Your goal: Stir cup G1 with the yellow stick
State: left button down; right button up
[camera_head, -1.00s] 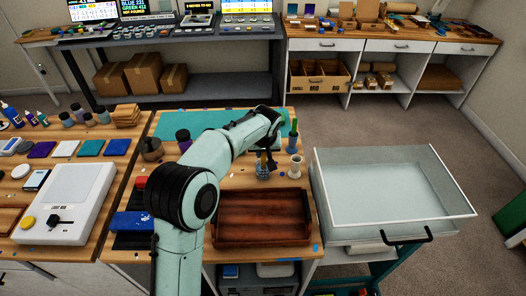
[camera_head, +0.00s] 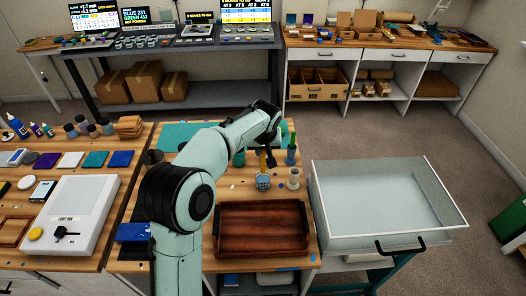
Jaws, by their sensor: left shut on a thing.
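My left gripper (camera_head: 268,152) reaches over the middle wooden table and is shut on the yellow stick (camera_head: 263,161); its fingers are small and partly hidden by my wrist. The stick points down, nearly upright, at a small bluish cup (camera_head: 263,183) just below. I cannot tell whether its lower end is inside the cup or just above it. The cup's label is too small to read, so I cannot confirm it is G1. My right gripper is not in view.
A cream cup (camera_head: 294,178) stands close right of the bluish cup, with a green holder (camera_head: 291,155) behind it. A brown wooden tray (camera_head: 262,251) lies in front. A clear-walled bin (camera_head: 390,236) stands right. A light box (camera_head: 68,205) is on the left table.

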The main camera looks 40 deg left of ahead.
pick_arm(q)
jog(key=shift+s, duration=0.1)
dwell(0.3)
notch_tip(320, 180, up, 4)
jog(key=shift+r+p, duration=0.1)
jog(key=shift+p, duration=0.8)
jog(key=shift+r, duration=0.5)
jog(key=shift+f, duration=0.1)
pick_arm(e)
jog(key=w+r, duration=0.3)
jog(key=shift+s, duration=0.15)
